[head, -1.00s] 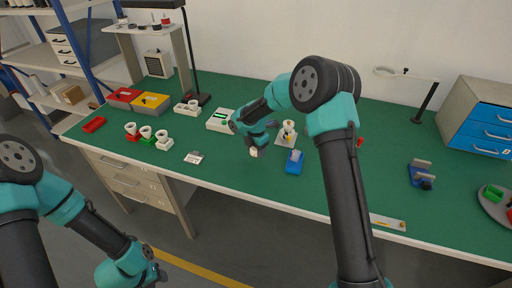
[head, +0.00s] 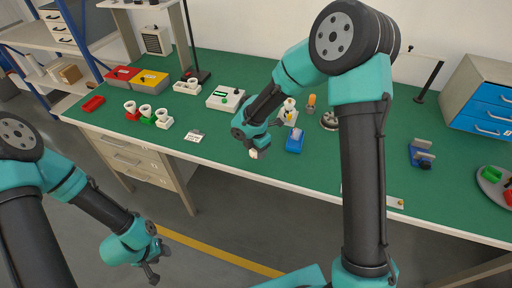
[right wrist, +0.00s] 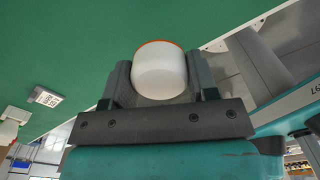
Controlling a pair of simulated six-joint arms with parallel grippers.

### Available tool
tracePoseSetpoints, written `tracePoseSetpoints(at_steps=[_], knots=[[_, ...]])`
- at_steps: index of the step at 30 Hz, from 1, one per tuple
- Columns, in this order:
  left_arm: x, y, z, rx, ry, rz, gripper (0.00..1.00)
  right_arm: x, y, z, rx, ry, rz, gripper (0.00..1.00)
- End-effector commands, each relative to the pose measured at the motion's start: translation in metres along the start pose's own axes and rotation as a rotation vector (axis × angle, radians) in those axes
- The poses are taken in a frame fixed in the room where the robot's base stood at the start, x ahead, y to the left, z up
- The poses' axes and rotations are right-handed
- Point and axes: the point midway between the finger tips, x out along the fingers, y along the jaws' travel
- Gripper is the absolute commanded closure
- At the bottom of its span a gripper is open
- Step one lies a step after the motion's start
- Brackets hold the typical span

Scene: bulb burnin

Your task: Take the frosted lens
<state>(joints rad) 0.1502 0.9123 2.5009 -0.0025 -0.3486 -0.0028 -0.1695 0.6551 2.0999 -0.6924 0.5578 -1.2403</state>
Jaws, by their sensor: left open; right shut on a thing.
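The frosted lens (right wrist: 160,72) is a white, rounded, cup-like piece with a thin orange edge, seen between the fingers in the right wrist view. My right gripper (right wrist: 160,85) is shut on it, with one dark finger on each side. In the head view the right gripper (head: 252,148) is over the front part of the green bench, and the pale lens (head: 254,154) shows small at its tip. My left gripper (head: 152,272) is open and empty, low in front of the bench, away from the objects.
A blue block-like holder (head: 295,140) stands just right of the right gripper. White parts (head: 289,108) and an orange-topped piece (head: 311,103) are behind it. Three white-topped sockets (head: 147,113) and a label card (head: 195,136) are to the left. The front bench strip is mostly clear.

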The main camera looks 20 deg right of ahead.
Motion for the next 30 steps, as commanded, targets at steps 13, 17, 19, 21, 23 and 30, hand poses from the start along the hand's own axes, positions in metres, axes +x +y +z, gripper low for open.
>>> tracePoseSetpoints(at_steps=[13,17,19,21,23,30], knots=[[0.000,0.000,0.000,0.000,0.000,0.000,0.57,-0.001,0.000,0.000,0.001,0.000,0.000,0.68],[0.000,0.000,0.000,0.000,0.000,0.000,0.57,-0.006,0.000,0.001,0.002,-0.001,0.001,0.68],[0.000,0.000,0.000,0.000,0.000,0.000,0.57,-0.009,0.000,0.001,0.002,-0.001,0.000,0.68],[0.000,0.000,0.000,0.000,0.000,0.000,0.57,-0.013,0.001,0.001,0.001,-0.001,0.001,0.68],[0.000,0.000,0.000,0.000,0.000,0.000,0.57,-0.015,0.001,0.001,0.001,-0.001,0.001,0.68],[0.000,0.000,0.000,0.000,0.000,0.000,0.57,-0.027,0.001,0.001,0.000,-0.001,0.001,0.68]])
